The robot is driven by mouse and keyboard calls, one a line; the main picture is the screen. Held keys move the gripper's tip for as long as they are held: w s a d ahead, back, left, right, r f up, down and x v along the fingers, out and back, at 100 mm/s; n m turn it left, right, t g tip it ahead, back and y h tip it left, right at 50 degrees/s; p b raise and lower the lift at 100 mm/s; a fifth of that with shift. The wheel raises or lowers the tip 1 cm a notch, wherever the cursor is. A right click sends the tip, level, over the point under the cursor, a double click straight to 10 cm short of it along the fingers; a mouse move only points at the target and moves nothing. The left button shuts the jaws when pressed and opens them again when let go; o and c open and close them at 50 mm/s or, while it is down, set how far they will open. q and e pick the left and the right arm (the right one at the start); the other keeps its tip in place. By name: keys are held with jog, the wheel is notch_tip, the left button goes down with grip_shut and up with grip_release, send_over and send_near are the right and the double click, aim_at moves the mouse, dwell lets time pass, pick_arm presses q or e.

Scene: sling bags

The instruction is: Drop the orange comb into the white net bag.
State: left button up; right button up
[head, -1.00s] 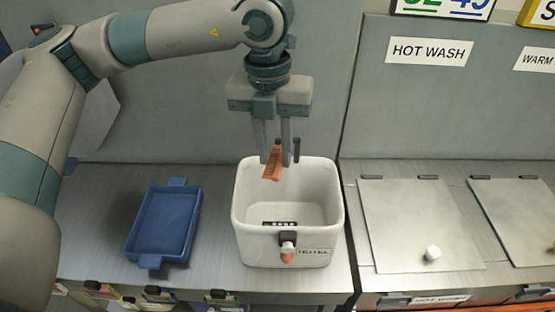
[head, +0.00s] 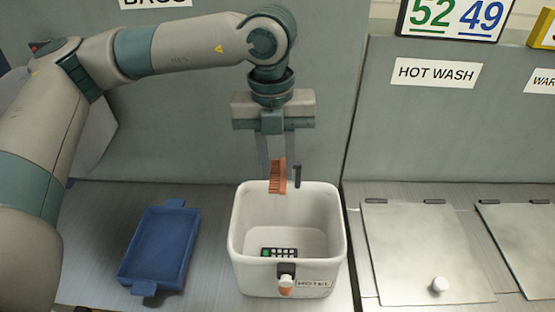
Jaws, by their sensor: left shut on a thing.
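The orange comb (head: 277,177) hangs upright, teeth facing left, in my left gripper (head: 279,168). The gripper is shut on it, with its fingers pointing down. The comb is above the back part of an open white bin (head: 246,272) with a "HOTEL" label, and its lower end overlaps the bin's back rim in the picture. I cannot make out a white net bag in the head view. My right gripper is not in view.
A small dark gadget with a green part (head: 279,253) lies in the bin. A clip with an orange part (head: 286,284) is on its front. A blue tray (head: 158,246) stands left. A flat lid with a white knob (head: 439,285) is right, under the "HOT WASH" sign (head: 436,73).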

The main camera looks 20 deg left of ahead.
aim_at(277, 175)
pick_arm(q)
jog(key=shift+f, duration=2.45)
jog(key=o, duration=1.1)
jog(key=shift+r, duration=0.1)
jog(key=shift+r+b, duration=0.55)
notch_tip(277, 175, up, 16)
jog(key=b, duration=0.4)
jog(key=shift+s+a+b, duration=0.15)
jog(key=shift+a+b, duration=0.25)
jog(key=shift+a, duration=0.05)
